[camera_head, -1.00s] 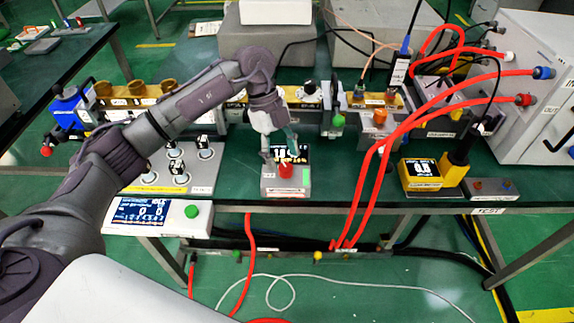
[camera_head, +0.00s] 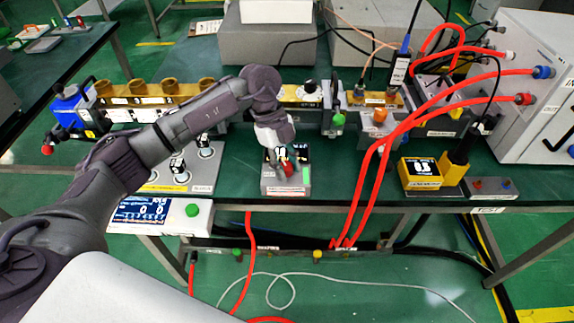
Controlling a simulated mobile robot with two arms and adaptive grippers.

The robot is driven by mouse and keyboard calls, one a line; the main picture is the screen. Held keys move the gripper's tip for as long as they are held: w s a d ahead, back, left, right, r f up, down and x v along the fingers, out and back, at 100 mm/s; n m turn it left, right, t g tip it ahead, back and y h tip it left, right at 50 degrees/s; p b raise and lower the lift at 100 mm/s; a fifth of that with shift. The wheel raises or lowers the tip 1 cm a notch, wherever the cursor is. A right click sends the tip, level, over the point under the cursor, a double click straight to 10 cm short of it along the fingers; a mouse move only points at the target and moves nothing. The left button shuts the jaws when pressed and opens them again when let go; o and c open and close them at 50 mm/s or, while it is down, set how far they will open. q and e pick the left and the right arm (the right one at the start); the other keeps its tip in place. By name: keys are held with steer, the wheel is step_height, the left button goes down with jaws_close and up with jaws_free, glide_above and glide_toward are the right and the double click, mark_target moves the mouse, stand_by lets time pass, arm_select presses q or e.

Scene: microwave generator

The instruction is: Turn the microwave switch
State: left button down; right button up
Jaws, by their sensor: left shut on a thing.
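A small grey switch box (camera_head: 303,185) stands on the green table near its front edge, in the middle of the head camera view. It has a red knob (camera_head: 288,169) on top and a dark display behind, mostly hidden by my gripper. My right gripper is not in view.
A control unit with a display and green button (camera_head: 192,210) sits front left. Red cables (camera_head: 372,185) hang over the front edge to the right. A yellow meter (camera_head: 420,173) stands farther right. Brass waveguide parts (camera_head: 155,93) line the back.

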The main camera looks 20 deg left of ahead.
arm_select(q)
steer(key=shift+r+n+p, duration=0.2)
steer(key=shift+n+p, duration=0.4)
steer(key=shift+p, duration=0.25)
steer(key=n+t+p, duration=0.1)
steer(key=n+p, duration=0.3)
steer(key=p, duration=0.1)
steer(key=n+t+p, duration=0.2)
steer(key=n+p, duration=0.2)
steer(key=p, duration=0.1)
steer(key=shift+w+r+t, duration=0.1)
steer(key=shift+t, duration=0.2)
steer(key=shift+w+f+n+t+p, duration=0.15)
steer(key=shift+n+t+p, duration=0.35)
steer(key=shift+n+p, duration=0.95)
steer(key=shift+f, duration=0.1)
steer(key=c, duration=0.8)
jaws_free()
